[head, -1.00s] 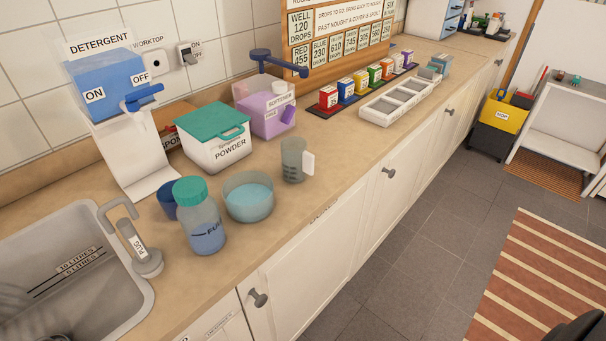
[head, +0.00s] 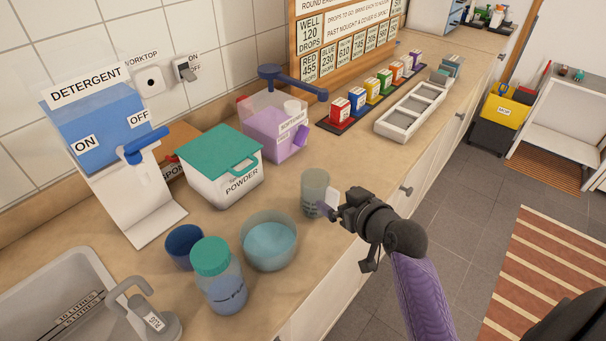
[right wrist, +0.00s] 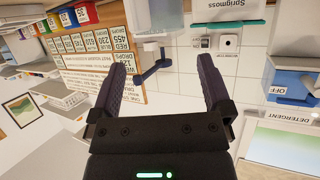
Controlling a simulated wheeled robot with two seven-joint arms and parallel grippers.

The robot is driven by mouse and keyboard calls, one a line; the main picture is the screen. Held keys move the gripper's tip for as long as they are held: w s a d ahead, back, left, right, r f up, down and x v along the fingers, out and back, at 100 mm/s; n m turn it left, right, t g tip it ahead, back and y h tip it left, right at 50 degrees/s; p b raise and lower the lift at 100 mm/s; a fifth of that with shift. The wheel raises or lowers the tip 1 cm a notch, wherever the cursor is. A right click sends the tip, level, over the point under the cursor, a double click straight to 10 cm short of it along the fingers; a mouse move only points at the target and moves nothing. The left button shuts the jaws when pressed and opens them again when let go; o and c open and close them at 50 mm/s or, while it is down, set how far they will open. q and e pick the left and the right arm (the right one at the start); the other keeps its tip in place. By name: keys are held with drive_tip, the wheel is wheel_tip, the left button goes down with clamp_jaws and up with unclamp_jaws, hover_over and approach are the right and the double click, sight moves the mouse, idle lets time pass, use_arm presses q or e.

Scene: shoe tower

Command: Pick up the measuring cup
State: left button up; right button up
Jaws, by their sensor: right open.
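The measuring cup (head: 314,188) is a clear grey cup with a white handle, standing upright on the worktop near its front edge. My right gripper (head: 328,209) is open right beside the cup's handle side, its fingertips at the handle. The head view does not show clearly whether the fingers touch or straddle the handle. In the right wrist view, my right gripper (right wrist: 163,64) has its two fingers wide apart, and I cannot make out the cup between them. My left gripper is not in view.
A bowl of blue liquid (head: 269,243) and a green-lidded jar (head: 218,280) stand left of the cup. The powder box (head: 220,172) and purple softener dispenser (head: 272,128) are behind. A white tray (head: 384,127) lies to the right.

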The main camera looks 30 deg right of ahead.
sight(323, 188)
drive_tip(key=b+x, duration=0.3)
drive_tip(key=x, duration=0.5)
drive_tip(key=shift+f, duration=0.15)
drive_tip(key=shift+w+d, duration=0.1)
drive_tip(key=shift+w, duration=0.4)
drive_tip(key=c, duration=0.3)
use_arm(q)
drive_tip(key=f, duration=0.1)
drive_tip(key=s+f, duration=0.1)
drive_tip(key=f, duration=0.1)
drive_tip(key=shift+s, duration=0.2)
use_arm(e)
drive_tip(key=c, duration=1)
